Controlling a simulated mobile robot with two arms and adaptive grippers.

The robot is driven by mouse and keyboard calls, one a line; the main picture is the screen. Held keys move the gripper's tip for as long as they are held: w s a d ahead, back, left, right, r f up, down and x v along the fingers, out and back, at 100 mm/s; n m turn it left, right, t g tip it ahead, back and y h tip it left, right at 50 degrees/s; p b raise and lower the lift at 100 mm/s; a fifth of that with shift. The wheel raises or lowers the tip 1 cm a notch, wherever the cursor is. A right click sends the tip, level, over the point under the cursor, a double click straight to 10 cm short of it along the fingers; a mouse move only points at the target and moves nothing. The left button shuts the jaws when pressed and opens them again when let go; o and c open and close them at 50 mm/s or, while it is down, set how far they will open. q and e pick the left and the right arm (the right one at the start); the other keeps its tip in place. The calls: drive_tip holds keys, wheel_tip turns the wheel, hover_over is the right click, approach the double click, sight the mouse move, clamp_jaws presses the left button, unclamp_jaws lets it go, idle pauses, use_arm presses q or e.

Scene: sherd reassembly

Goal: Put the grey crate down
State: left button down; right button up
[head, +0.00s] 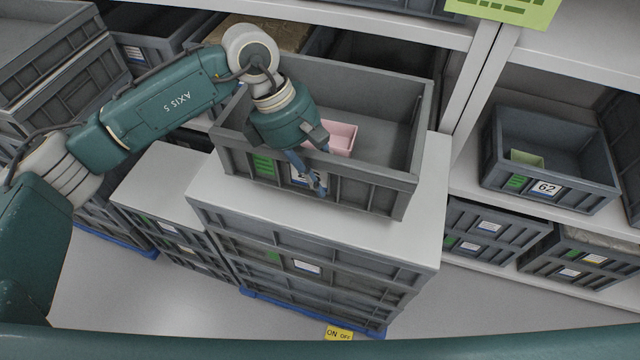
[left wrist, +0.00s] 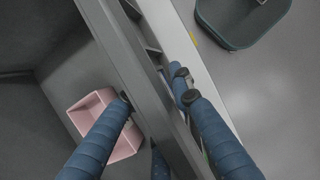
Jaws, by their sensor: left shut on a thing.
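The grey crate (head: 362,190) is level at the white top (head: 425,215) of a stack of crates. I cannot tell whether its bottom touches that top. My left gripper (head: 317,178) is shut on the crate's near wall, close to the label. In the left wrist view one blue finger of the gripper (left wrist: 155,92) is inside the rim (left wrist: 120,60) and the other outside. A small pink box (head: 343,136) is inside the crate and also shows in the left wrist view (left wrist: 95,107). My right gripper is out of view.
Shelving with more grey crates stands behind and to the right, including one labelled 62 (head: 550,192). A lower white-topped stack (head: 160,185) is at the left. A white strip of the main stack's top is bare in front of the crate. Grey floor (head: 150,290) lies in front.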

use_arm(q)
wheel_tip(320, 180, down, 3)
drive_tip(key=shift+r+p, duration=0.1)
drive_tip(key=shift+p, duration=0.3)
drive_tip(key=shift+f, duration=0.55)
drive_tip(key=shift+d+f, duration=0.1)
drive_tip(key=c, duration=1.5)
unclamp_jaws()
drive_tip(key=shift+f, duration=0.1)
drive_tip(key=shift+s, duration=0.1)
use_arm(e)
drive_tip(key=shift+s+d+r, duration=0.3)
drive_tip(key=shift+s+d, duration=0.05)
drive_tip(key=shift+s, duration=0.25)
